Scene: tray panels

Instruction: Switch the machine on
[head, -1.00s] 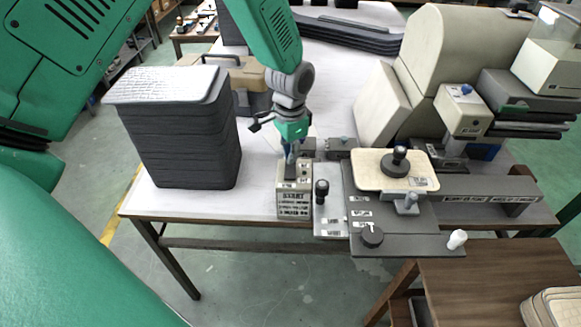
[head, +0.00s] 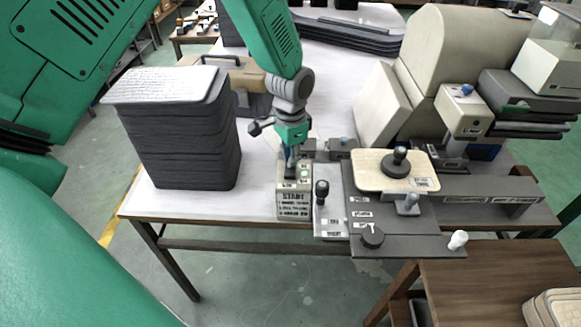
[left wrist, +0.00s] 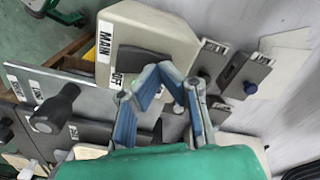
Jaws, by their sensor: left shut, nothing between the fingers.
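In the left wrist view the same box (left wrist: 178,42) carries a MAIN label, a dark switch plate (left wrist: 150,62) and an OFF label (left wrist: 116,81). My left gripper (head: 290,166) is shut and empty, pointing down at the top of the box. In the left wrist view its blue-grey fingers (left wrist: 172,82) are over the lower end of the dark plate and hide part of it. I cannot tell whether they touch it. My right gripper is not in view.
A black-knobbed lever (head: 321,190) stands close right of the box, beside a cream plate (head: 370,178) with a black knob. A tall stack of dark panels (head: 180,145) stands to the left. Small blue-knobbed blocks (head: 342,149) lie behind. White tabletop is clear between stack and box.

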